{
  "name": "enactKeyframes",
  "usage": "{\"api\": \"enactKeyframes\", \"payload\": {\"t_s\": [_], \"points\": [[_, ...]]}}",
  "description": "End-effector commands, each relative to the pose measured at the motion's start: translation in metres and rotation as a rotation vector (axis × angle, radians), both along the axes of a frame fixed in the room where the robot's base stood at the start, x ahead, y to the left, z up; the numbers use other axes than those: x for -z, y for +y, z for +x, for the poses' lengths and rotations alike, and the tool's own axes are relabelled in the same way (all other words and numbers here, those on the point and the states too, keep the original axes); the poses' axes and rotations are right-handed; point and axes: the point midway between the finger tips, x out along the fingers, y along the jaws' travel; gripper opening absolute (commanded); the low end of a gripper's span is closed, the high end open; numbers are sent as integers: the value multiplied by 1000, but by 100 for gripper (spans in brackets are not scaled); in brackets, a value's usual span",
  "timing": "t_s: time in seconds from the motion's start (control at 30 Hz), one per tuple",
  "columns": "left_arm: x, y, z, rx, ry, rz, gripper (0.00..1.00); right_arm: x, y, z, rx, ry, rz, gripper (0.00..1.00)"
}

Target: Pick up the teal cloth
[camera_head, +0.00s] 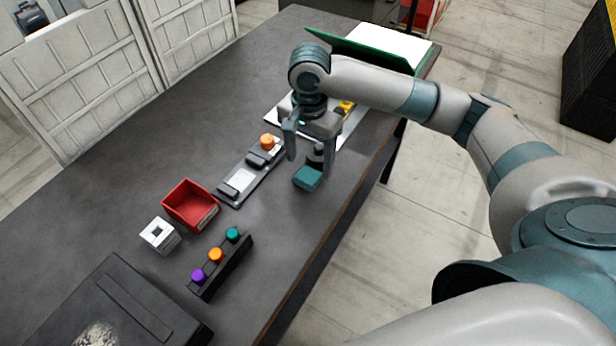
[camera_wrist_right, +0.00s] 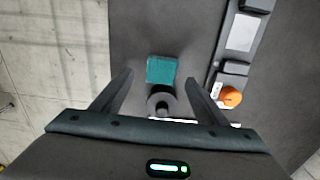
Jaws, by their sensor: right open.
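The teal cloth (camera_head: 307,178) is a small folded square on the dark table. It also shows in the right wrist view (camera_wrist_right: 162,70), just beyond the fingertips. A dark round object (camera_wrist_right: 160,100) stands right beside the cloth, on the side nearer my wrist. My right gripper (camera_head: 308,155) is open and empty above the table, pointing down over this spot. In the right wrist view its two fingers (camera_wrist_right: 160,82) stand wide apart, either side of the cloth and the dark object. My left gripper is not in view.
A grey fixture plate (camera_head: 243,181) with an orange knob (camera_head: 267,142) lies left of the gripper. A red bin (camera_head: 190,206), a white block (camera_head: 160,235) and a black rack (camera_head: 222,266) with purple, orange and teal tops stand nearer. A green-edged board (camera_head: 365,50) is at the far end.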

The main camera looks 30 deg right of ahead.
Motion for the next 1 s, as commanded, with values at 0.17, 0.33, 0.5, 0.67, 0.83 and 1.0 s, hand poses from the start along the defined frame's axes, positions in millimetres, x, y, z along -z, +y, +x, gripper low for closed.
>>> {"api": "enactKeyframes", "payload": {"t_s": [0.17, 0.33, 0.5, 0.67, 0.83, 1.0], "points": [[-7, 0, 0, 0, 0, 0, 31, 9, 0, 1, 1, 3, -1, 67], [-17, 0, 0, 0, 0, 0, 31, 29, 1, 3, 0, 4, -2, 67], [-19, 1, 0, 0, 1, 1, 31, 48, 1, 3, 1, 2, 0, 67], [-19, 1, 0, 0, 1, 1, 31, 52, 1, 3, 0, 1, 0, 67], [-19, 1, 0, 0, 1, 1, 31, 52, 1, 3, 0, 1, 0, 67], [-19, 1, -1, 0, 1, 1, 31, 52, 1, 3, 0, 0, 0, 67]]}}
